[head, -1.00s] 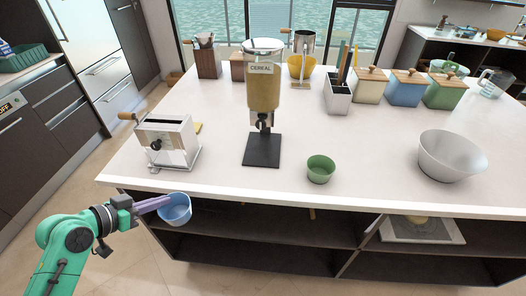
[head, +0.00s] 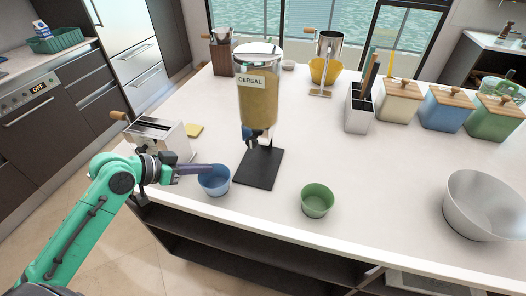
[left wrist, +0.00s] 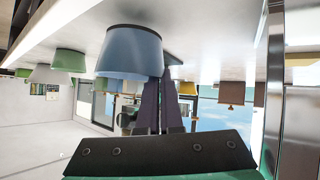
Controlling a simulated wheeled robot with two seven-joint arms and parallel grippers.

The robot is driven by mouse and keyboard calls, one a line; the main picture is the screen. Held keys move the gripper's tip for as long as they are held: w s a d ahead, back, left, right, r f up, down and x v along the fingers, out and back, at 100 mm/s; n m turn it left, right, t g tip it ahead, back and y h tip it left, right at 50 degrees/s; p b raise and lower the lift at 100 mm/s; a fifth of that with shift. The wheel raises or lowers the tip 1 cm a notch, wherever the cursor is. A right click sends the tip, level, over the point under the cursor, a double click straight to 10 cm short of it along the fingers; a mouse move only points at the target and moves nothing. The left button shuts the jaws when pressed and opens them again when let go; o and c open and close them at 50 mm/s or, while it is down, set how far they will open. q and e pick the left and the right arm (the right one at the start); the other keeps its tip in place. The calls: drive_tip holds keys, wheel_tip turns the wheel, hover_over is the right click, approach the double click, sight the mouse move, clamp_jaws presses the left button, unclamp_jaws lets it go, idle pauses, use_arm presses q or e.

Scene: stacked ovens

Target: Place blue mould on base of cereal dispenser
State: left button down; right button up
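The blue mould (head: 214,181) is a small round cup, held by its rim in my left gripper (head: 208,170). It is upright or nearly so, over the front part of the counter. The left wrist view shows the mould (left wrist: 130,54) upside down beside my two dark fingers (left wrist: 166,92). The mould is just left of the plate. My right gripper is not in view.
A green mould (head: 317,200) stands right of the base plate. A silver toaster-like box (head: 160,136) with a wooden knob stands close behind my left gripper. The counter between the green mould and bowl is clear.

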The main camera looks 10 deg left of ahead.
use_arm(q)
drive_tip(key=w+d, duration=0.1)
drive_tip(key=w, duration=0.1)
drive_tip(key=w+d+p, duration=0.1)
drive_tip(key=w+d+r+p, duration=0.1)
drive_tip(key=w+d, duration=0.1)
drive_tip(key=shift+w+d, duration=0.1)
drive_tip(key=shift+w, duration=0.2)
drive_tip(key=w+d, duration=0.2)
drive_tip(key=w+d+p, duration=0.1)
drive_tip(key=w+d, duration=0.1)
drive_tip(key=w, duration=0.1)
drive_tip(key=shift+d+f, duration=0.2)
drive_tip(key=shift+d, duration=0.05)
drive_tip(key=shift+w+d+f+p, duration=0.2)
drive_tip(key=shift+f+p, duration=0.1)
drive_tip(key=shift+f, duration=0.15)
drive_tip(key=shift+w+d+f+p, duration=0.15)
drive_tip(key=shift+f+p, duration=0.1)
drive_tip(key=shift+f, duration=0.2)
drive_tip(key=shift+a+f, duration=0.1)
drive_tip(key=c, duration=1.1)
unclamp_jaws()
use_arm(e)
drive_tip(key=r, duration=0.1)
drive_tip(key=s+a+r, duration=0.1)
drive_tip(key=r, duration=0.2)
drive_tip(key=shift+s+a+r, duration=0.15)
